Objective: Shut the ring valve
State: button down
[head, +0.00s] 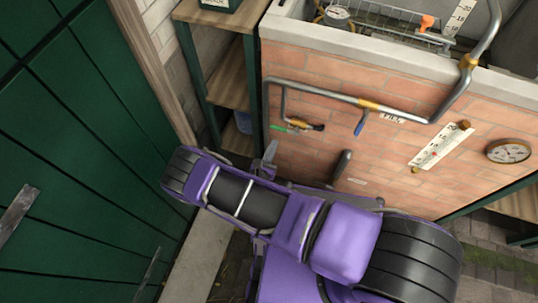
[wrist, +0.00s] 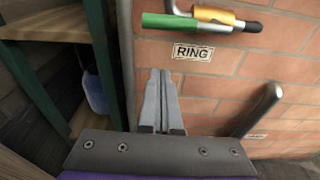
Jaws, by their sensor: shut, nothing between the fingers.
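The ring valve has a brass body (wrist: 214,15) and a green lever (wrist: 172,21), above a plate reading RING (wrist: 193,52). The lever lies roughly level, in line with the brass body and the black end piece to its right. In the head view the green lever (head: 284,128) sits low on the left of the brick wall, by the brass body (head: 298,122). My gripper (wrist: 161,72) is shut and empty. Its fingertips appear below the lever and left of the plate in the wrist view, apart from the lever. In the head view my gripper (head: 271,146) is just below the valve.
A blue-handled valve (head: 361,124) hangs from the grey pipe to the right. A dark grey handle (wrist: 264,110) sticks out lower right. A gauge (head: 508,151) is at far right. A wooden shelf with green posts (head: 248,85) stands close left, beside a green door (head: 80,150).

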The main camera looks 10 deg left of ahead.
jog(key=shift+w+d+r, duration=0.1)
jog(key=shift+w+r, duration=0.45)
jog(key=shift+r, duration=0.35)
jog(key=shift+w+d+r, duration=0.1)
jog(key=shift+w+r, duration=0.45)
jog(key=shift+r, duration=0.3)
